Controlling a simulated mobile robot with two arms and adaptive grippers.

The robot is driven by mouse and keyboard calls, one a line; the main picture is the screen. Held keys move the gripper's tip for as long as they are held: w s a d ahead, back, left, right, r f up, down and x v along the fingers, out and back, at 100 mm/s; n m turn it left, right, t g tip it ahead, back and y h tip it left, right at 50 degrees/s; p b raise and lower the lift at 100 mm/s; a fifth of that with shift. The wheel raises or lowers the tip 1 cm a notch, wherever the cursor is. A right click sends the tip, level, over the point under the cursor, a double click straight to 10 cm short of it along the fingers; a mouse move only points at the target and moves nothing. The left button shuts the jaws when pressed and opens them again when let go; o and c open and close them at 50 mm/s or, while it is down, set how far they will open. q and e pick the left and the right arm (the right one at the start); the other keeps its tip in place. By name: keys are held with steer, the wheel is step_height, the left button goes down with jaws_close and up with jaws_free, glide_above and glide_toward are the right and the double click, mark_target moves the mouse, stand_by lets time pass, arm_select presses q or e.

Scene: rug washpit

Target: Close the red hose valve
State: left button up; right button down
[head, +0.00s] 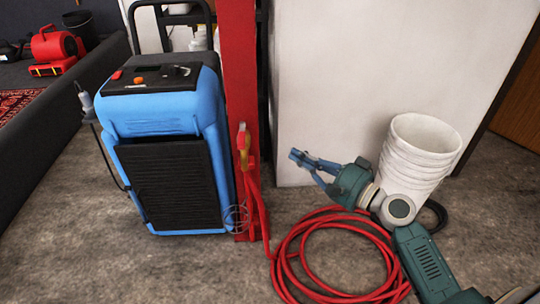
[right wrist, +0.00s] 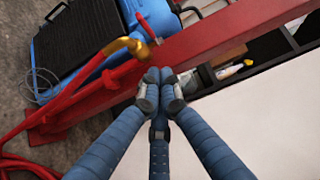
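The hose valve (head: 243,140) is a small brass-yellow fitting with a red handle, on the front of a red upright post (head: 238,60). A red hose (head: 252,185) runs down from it. The right wrist view shows the valve's brass body (right wrist: 124,46) and red handle (right wrist: 146,26) beyond my fingertips, to the upper left. My right gripper (head: 294,155) is to the right of the valve in the head view, apart from it. Its blue fingers (right wrist: 158,88) meet at the tips in the right wrist view, with nothing seen between them. My left gripper is not in view.
A blue machine with a black grille (head: 170,180) stands left of the post. Coiled red hose (head: 285,250) lies on the grey floor. Stacked white buckets (head: 425,140) stand behind my right arm, by a white wall (head: 350,60). A red blower (head: 55,48) is far left.

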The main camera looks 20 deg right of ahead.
glide_toward(242, 135)
steer(key=w+d, duration=0.2)
steer(key=w, duration=0.2)
arm_select(q)
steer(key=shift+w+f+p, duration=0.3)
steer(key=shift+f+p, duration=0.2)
steer(key=shift+p, duration=0.15)
arm_select(e)
steer(key=a, duration=0.3)
steer(key=shift+w+a+f, duration=0.1)
steer(key=shift+w+f, duration=0.05)
steer(key=shift+w, duration=0.15)
